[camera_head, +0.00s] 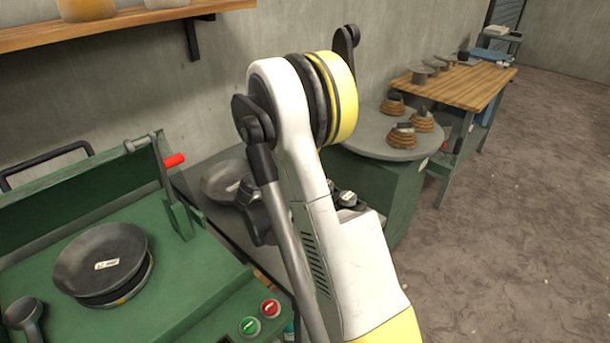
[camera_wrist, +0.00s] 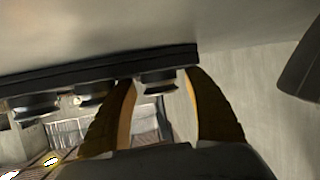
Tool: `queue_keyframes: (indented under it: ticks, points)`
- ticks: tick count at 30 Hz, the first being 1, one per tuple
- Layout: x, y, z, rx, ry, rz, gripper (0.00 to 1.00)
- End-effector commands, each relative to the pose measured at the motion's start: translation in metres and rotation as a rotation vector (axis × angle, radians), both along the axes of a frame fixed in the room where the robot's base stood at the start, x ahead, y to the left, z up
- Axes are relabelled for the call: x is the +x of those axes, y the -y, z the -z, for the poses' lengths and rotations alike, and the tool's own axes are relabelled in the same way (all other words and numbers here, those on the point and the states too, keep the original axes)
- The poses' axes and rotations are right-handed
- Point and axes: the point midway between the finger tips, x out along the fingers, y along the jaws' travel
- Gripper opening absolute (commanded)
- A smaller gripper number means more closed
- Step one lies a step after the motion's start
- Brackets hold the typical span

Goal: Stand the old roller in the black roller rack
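My gripper (camera_wrist: 160,78) shows in the wrist view as two yellow-brown fingers spread apart. A dark, round, stepped piece (camera_wrist: 157,82), possibly a roller, shows between the fingertips, with a gap on each side. I cannot tell if it lies within the fingers' reach or beyond them. It adjoins a long black bar (camera_wrist: 60,82) with similar dark pieces (camera_wrist: 35,107) along it to the left. This may be the roller rack; I cannot tell which piece is the old roller. In the head view my arm hides the fingers.
In the head view a green machine (camera_head: 185,285) carries a dark round dish (camera_head: 100,258), a red-handled lever (camera_head: 162,170) and buttons. A grey bench with a metal bowl (camera_head: 222,182) is behind my arm. A round table (camera_head: 365,138) and wooden bench (camera_head: 460,85) stand right; floor there is clear.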

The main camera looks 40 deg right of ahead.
Motion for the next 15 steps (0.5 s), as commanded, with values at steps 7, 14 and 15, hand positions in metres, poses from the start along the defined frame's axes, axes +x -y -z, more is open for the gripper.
queue_keyframes:
  ticks: [7, 14, 15]
  points:
    - [-0.002, -0.011, -0.009, 0.0, -0.001, -0.003, 0.6]
    - [-0.015, -0.057, -0.031, 0.0, -0.001, -0.006, 0.6]
    - [-0.017, -0.065, -0.034, 0.001, -0.001, -0.004, 0.6]
